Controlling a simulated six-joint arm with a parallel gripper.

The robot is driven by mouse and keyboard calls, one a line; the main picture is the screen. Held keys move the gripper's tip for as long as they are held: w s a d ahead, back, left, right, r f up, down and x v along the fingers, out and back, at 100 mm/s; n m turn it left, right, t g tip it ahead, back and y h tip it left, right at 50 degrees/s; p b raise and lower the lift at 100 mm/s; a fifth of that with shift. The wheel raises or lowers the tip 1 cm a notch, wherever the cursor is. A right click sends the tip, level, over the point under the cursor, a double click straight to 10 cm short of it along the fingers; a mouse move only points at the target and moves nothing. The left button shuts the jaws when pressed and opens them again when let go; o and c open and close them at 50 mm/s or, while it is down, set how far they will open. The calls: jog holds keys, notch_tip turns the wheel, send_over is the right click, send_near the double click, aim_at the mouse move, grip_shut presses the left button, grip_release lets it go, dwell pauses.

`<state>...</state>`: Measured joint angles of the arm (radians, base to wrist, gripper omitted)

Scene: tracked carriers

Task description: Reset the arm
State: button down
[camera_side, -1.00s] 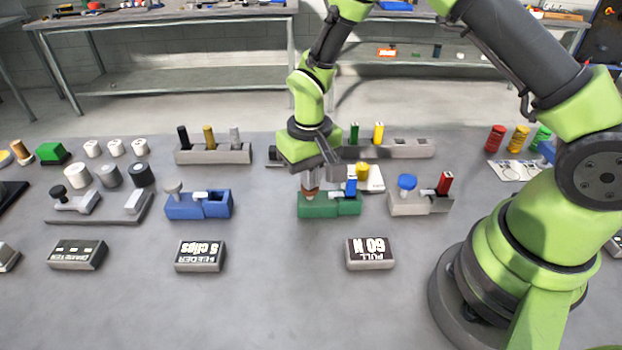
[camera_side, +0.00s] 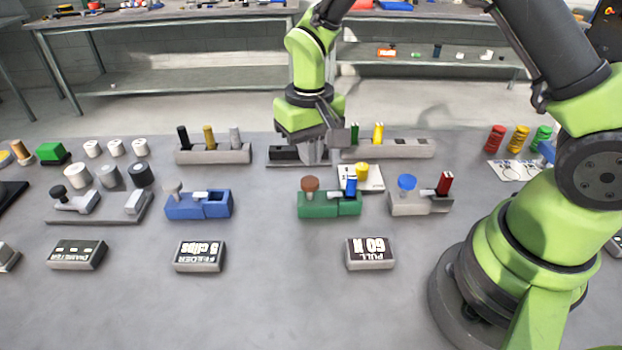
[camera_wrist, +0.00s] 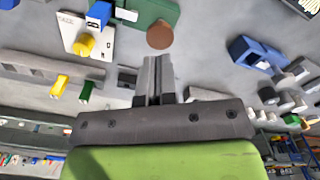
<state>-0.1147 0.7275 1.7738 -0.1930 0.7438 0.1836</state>
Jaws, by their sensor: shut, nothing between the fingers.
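My gripper (camera_side: 315,152) is shut and empty. It hangs above the far part of the table, behind the green carrier and in front of the rear grey block. The green carrier (camera_side: 330,206) has a brown round knob (camera_side: 310,184) on its left and a blue peg (camera_side: 351,187) at its right. In the wrist view my closed fingers (camera_wrist: 152,75) point toward the brown knob (camera_wrist: 160,35), with a gap between them in the picture. Part of the rear blocks is hidden behind my gripper.
A blue carrier (camera_side: 198,205) stands to the left and a grey carrier (camera_side: 420,202) to the right. A rear grey rack (camera_side: 390,149) holds green and yellow pegs. Labelled blocks, such as the pull block (camera_side: 370,254), lie in front. The front table area is mostly clear.

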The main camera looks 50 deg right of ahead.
dwell(0.4)
notch_tip(320, 180, up, 9)
jog(key=s+t, duration=0.2)
jog(key=s, duration=0.1)
jog(key=s+r+t+y, duration=0.1)
jog(key=s+r+t, duration=0.1)
jog(key=s+r, duration=0.3)
jog(key=s+d+r+m+t+y, duration=0.1)
jog(key=s+r+t, duration=0.2)
jog(key=s+r, duration=0.3)
jog(key=s, duration=0.4)
jog(key=shift+s, duration=0.25)
